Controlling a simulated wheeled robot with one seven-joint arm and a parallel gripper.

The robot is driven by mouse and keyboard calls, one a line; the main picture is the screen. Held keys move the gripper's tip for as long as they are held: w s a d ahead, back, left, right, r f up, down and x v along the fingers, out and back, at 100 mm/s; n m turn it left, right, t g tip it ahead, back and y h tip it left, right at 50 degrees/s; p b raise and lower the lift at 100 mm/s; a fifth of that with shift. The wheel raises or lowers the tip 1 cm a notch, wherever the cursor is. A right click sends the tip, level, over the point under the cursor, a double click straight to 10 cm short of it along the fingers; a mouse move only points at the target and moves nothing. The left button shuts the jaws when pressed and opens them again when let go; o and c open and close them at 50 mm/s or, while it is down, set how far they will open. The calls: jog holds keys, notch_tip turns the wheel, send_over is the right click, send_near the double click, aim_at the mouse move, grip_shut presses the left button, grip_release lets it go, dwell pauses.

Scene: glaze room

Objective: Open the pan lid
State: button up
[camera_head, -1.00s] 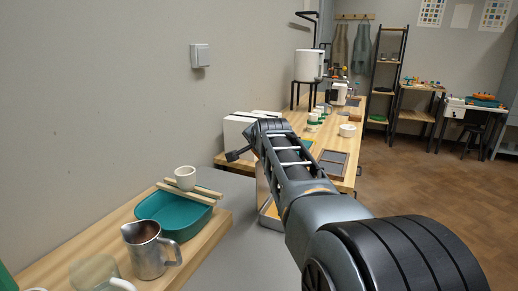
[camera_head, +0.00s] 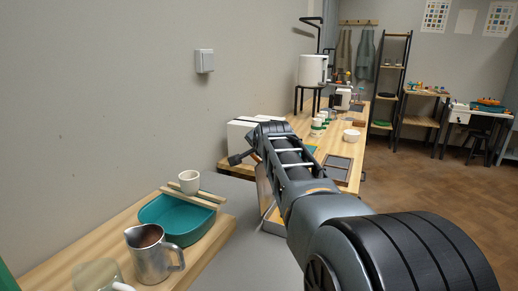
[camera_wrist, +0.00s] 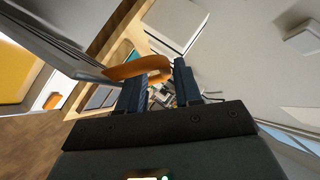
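A tilted grey metal panel with a yellowish face (camera_head: 265,193), probably the pan lid, stands at the end of the grey counter, partly hidden behind my arm. In the wrist view the grey panel (camera_wrist: 55,42) runs in from the upper left. An orange curved handle (camera_wrist: 138,68) extends from its edge across the fingertips. My gripper (camera_wrist: 160,86) has its two dark fingers apart, with a gap showing between them. The handle is at the fingertips; I cannot tell whether it touches them. My gripper is hidden in the head view.
A teal basin (camera_head: 176,222) with a white cup (camera_head: 189,181) on wooden slats and a metal jug (camera_head: 150,256) stand on the near wooden bench. A white box (camera_head: 240,132) stands beyond my arm. A long wooden table (camera_head: 345,175) runs behind. Brown floor is clear at right.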

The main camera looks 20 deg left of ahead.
jog(key=shift+s+d, duration=0.1)
jog(key=shift+s, duration=0.05)
jog(key=p+v, duration=0.3)
jog(key=v, duration=0.4)
jog(key=shift+s+r, duration=0.15)
dwell(0.4)
jog(key=shift+d, duration=0.1)
